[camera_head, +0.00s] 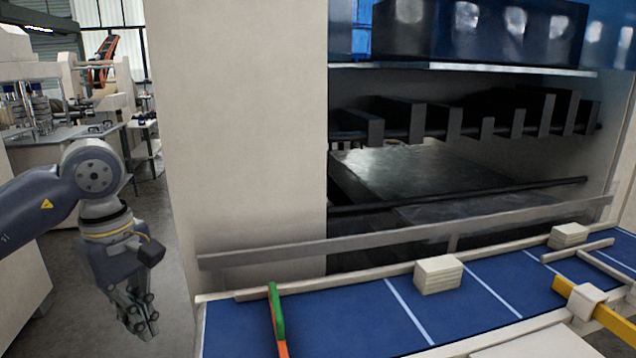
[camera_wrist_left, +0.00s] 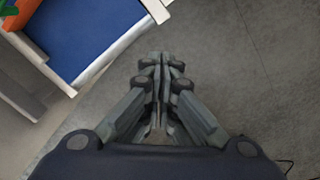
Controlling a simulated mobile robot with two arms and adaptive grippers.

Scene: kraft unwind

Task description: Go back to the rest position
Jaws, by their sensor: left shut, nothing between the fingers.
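My left gripper (camera_head: 146,330) hangs at the left of the head view, pointing down over the grey floor, left of the blue conveyor (camera_head: 340,325). It is shut and empty. In the left wrist view my left gripper (camera_wrist_left: 162,62) shows its fingers together above bare floor, with the corner of the blue conveyor (camera_wrist_left: 75,35) at the upper left. My right gripper is not in view.
A cream block (camera_head: 438,275) and a stack of cream pieces (camera_head: 568,236) sit on the conveyor. A green and orange bar (camera_head: 278,315) stands at its left end, a yellow bar (camera_head: 598,315) at right. A beige machine panel (camera_head: 245,130) rises behind.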

